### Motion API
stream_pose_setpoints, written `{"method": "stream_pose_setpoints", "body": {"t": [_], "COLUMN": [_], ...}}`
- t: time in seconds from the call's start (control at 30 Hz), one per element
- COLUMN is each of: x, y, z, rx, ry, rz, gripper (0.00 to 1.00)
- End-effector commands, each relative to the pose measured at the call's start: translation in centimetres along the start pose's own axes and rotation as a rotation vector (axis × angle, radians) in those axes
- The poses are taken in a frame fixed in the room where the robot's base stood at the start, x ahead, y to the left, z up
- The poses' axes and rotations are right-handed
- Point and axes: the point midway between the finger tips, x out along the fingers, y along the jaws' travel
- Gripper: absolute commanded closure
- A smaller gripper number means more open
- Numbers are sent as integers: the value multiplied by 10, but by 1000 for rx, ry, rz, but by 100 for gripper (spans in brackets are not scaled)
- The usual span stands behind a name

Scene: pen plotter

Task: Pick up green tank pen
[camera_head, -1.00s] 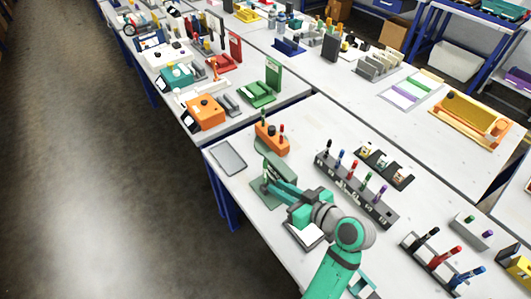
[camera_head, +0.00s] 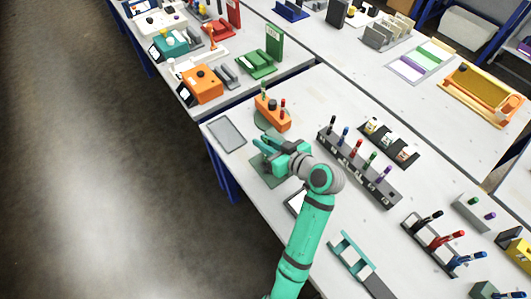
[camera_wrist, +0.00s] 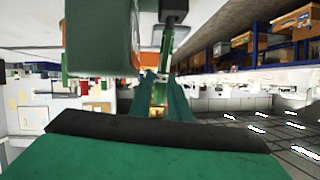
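Another green pen (camera_head: 370,160) stands in the long dark rack, between a red and a purple one.
The dark rack (camera_head: 352,172) with several pens stands right of my arm. A grey tray (camera_head: 227,134) lies left of the holder by the table edge. A dark stand with small bottles (camera_head: 388,142) is behind the rack. A teal stand (camera_head: 350,250) is in front.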

Motion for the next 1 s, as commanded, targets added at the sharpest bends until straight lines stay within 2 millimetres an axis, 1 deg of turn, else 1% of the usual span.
{"method": "stream_pose_setpoints", "body": {"t": [0.03, 0.13, 0.2, 0.3, 0.5, 0.53, 0.57, 0.6, 1.0], "x": [8, 21, 27, 31, 32, 32, 32, 32, 30], "y": [-1, -1, 0, 0, 0, 0, 0, 0, 0], "z": [0, -1, -1, -1, -1, -1, -1, -1, -3], "rx": [0, 0, 0, -1, 0, 0, 0, 0, 0], "ry": [-1, 0, 0, 0, 0, 0, 0, 0, 1], "rz": [-2, -2, -1, 0, 1, 1, 1, 1, 1], "gripper": [84, 84, 84, 84, 84, 89, 96, 100, 100]}}
